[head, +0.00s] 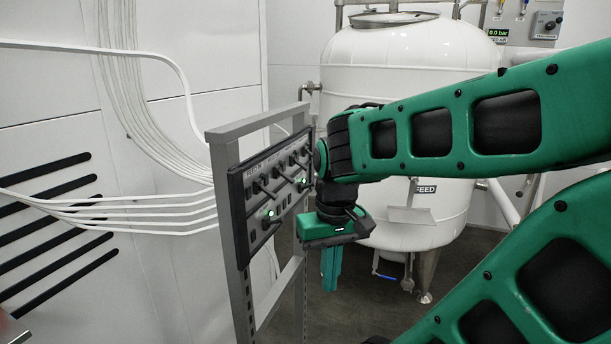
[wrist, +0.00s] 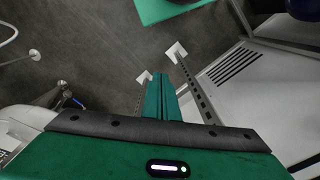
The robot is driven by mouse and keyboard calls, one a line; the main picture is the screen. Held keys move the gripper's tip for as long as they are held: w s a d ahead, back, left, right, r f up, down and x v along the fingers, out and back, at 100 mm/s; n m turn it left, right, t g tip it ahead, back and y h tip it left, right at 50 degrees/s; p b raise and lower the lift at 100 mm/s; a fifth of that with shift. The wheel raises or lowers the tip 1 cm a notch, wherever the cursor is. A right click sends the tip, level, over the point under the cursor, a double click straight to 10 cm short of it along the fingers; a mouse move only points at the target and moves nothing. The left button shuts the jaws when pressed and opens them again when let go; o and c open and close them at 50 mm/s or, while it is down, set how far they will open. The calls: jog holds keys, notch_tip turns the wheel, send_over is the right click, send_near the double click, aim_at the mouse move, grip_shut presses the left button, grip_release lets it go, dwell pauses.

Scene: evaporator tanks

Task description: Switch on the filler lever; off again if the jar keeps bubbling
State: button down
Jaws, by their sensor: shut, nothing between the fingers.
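A dark control panel (head: 240,195) with several black levers and small green lights stands on a grey frame in the head view. One label on it seems to read FEED; the others are too small to read, so I cannot tell which lever is the filler lever. My gripper (head: 331,288) points down, just right of the panel and apart from its levers. Its green fingers are together and empty; they also show in the wrist view (wrist: 160,82). My forearm and wrist cover the panel's right edge. I cannot make out a jar in either view.
A large white tank (head: 405,75) labelled FEED stands behind my arm. The grey frame (head: 299,290) has a post close to my gripper. White hoses (head: 140,205) run along the left wall to the panel. A gauge display (head: 498,33) reads 0.0 bar.

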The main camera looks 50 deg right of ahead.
jog(key=w+d+r+n+t+h, duration=0.1)
jog(key=w+d+r+n, duration=0.4)
jog(key=w+d+r, duration=0.4)
jog(key=w+d+r+n+t+h, duration=0.1)
jog(key=w+d+r+n, duration=0.3)
jog(key=w+d+r, duration=0.4)
jog(key=w+r+t, duration=0.1)
jog(key=w, duration=0.4)
jog(key=shift+w+d+r+n+h, duration=0.3)
jog(key=shift+w+d+r+n, duration=0.05)
jog(key=shift+n, duration=0.05)
send_over(307, 186)
jog(key=s+a, duration=0.1)
jog(key=s, duration=0.1)
notch_tip(307, 186, down, 9)
jog(key=shift+w+a+f, duration=0.15)
jog(key=shift+w+f, duration=0.05)
jog(key=shift+w, duration=0.15)
